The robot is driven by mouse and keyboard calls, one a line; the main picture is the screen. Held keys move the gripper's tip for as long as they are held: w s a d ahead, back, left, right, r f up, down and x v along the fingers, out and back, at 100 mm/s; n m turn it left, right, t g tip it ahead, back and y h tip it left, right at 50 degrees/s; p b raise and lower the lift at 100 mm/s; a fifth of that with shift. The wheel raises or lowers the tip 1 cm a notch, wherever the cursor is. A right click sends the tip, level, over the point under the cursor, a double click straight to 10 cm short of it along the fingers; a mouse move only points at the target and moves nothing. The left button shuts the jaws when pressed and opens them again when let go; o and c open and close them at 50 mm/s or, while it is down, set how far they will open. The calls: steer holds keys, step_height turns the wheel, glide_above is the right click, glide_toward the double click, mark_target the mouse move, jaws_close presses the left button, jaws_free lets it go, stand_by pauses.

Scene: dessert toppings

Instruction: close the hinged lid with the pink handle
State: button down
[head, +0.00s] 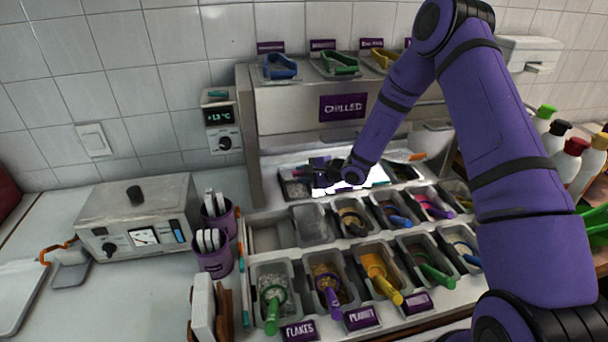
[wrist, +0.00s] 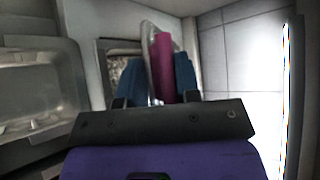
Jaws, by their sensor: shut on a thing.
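The pink handle (wrist: 163,62) stands between the two blue fingertips of my gripper (wrist: 160,78) in the wrist view. My gripper is shut on it. A thin translucent lid (wrist: 148,38) shows nearly edge-on beside the handle, next to a grey-rimmed bin (wrist: 102,62) with speckled contents. In the head view my gripper (head: 322,170) is at the back row of bins, below the chilled cabinet (head: 290,115). There the lid and handle are mostly hidden by my gripper and the glare, so the lid's exact angle is unclear.
Rows of topping bins with coloured scoops, such as the green scoop (head: 272,312), fill the counter in front. A translucent-looking bin (wrist: 38,95) lies left in the wrist view. Bottles (head: 572,160) stand right. A control box (head: 138,220) and purple cups (head: 214,258) stand left.

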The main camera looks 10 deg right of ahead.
steer(key=f, duration=0.1)
steer(key=s+f, duration=0.1)
steer(key=f, duration=0.3)
steer(key=shift+s, duration=0.4)
steer(key=c, duration=0.9)
jaws_free()
steer(key=shift+c, duration=0.2)
steer(key=v, duration=1)
steer(key=shift+s+d+r, duration=0.15)
steer(key=shift+s+d, duration=0.05)
steer(key=shift+d, duration=0.15)
